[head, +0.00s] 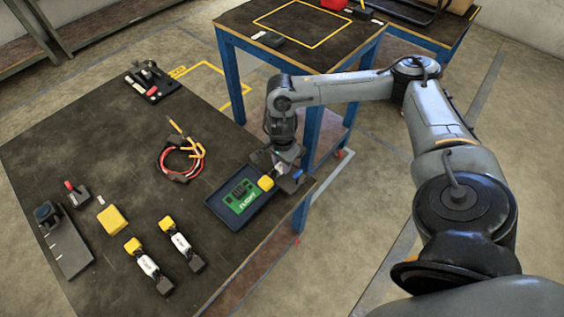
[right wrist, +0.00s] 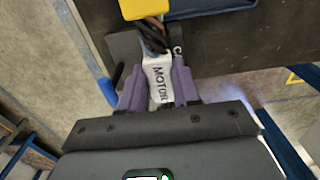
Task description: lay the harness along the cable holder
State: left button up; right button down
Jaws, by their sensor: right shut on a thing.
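My right gripper (head: 287,163) is at the right edge of the work table, beside the blue tray. In the right wrist view its purple fingers (right wrist: 155,88) are shut on the white sleeve of a harness (right wrist: 158,78) marked "MOTOR". The harness's yellow connector (head: 266,183) points toward the tray; it also tops the right wrist view. A dark plate with partly hidden lettering starting "CA", apparently the cable holder (right wrist: 124,46), lies beneath the harness. It shows in the head view as a dark piece (head: 294,186). Whether the harness touches it I cannot tell. My left gripper is not in view.
The blue tray (head: 215,201) holds a green board (head: 240,197). Two more white-sleeved harnesses (head: 147,262) (head: 181,245) lie at the front. A red cable loop (head: 163,163), yellow block (head: 112,221) and black fixture (head: 150,84) are further left. The table's right edge is close.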

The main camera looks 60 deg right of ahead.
jog(key=shift+f, duration=0.35)
jog(key=c, duration=0.8)
grip_release()
